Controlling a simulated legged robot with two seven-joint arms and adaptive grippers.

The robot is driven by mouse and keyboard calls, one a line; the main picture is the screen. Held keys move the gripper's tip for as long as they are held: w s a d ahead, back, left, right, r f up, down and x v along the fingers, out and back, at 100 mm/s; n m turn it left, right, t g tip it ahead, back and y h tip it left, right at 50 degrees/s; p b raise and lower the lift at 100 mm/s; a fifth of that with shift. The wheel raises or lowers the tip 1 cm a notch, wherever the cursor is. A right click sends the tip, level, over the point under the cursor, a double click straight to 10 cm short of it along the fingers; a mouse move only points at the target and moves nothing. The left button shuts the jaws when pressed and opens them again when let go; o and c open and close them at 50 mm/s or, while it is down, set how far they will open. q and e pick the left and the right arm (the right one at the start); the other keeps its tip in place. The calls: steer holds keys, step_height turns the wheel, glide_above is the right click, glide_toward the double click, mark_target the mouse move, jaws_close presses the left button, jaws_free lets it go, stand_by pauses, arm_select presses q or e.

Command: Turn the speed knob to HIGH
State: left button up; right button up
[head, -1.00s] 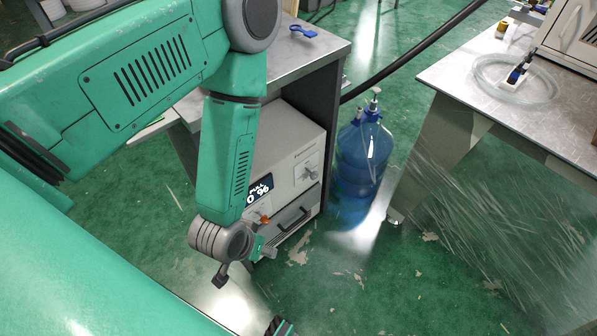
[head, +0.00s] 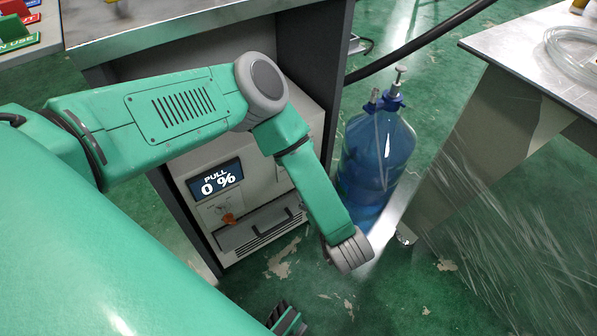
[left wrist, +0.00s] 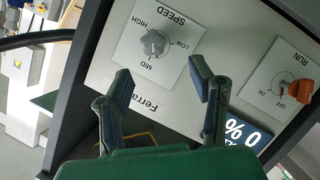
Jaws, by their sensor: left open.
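The speed knob (left wrist: 154,43) is a grey lobed dial on a white plate marked HIGH, MID and LOW, shown upside down in the left wrist view.
An orange RUN knob (left wrist: 300,90) and a display (head: 215,180) reading PULL 0 % are on the same machine (head: 262,190) under the bench. A blue water bottle (head: 376,155) stands right of the bench. A metal table (head: 530,50) is farther right.

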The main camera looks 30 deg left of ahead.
arm_select(q)
steer(key=b+x, duration=0.2)
steer(key=x, duration=0.2)
steer(key=b+x, duration=0.2)
steer(key=x, duration=0.3)
steer(key=shift+w+d, duration=0.25)
steer(key=shift+d, duration=0.05)
steer(key=shift+w+a+f, duration=0.1)
steer(key=shift+a, duration=0.2)
steer(key=shift+d, duration=0.45)
steer(key=shift+d+r, duration=0.2)
steer(key=shift+r, duration=0.05)
steer(key=c, duration=0.7)
jaws_close()
steer(key=shift+a+f, duration=0.1)
steer(key=shift+a, duration=0.3)
arm_select(e)
steer(key=shift+d+f, duration=0.2)
steer(key=shift+f, duration=0.65)
steer(key=shift+d+f, duration=0.25)
steer(key=shift+f, duration=0.6)
steer(key=shift+d+f, duration=0.2)
steer(key=shift+f, duration=0.65)
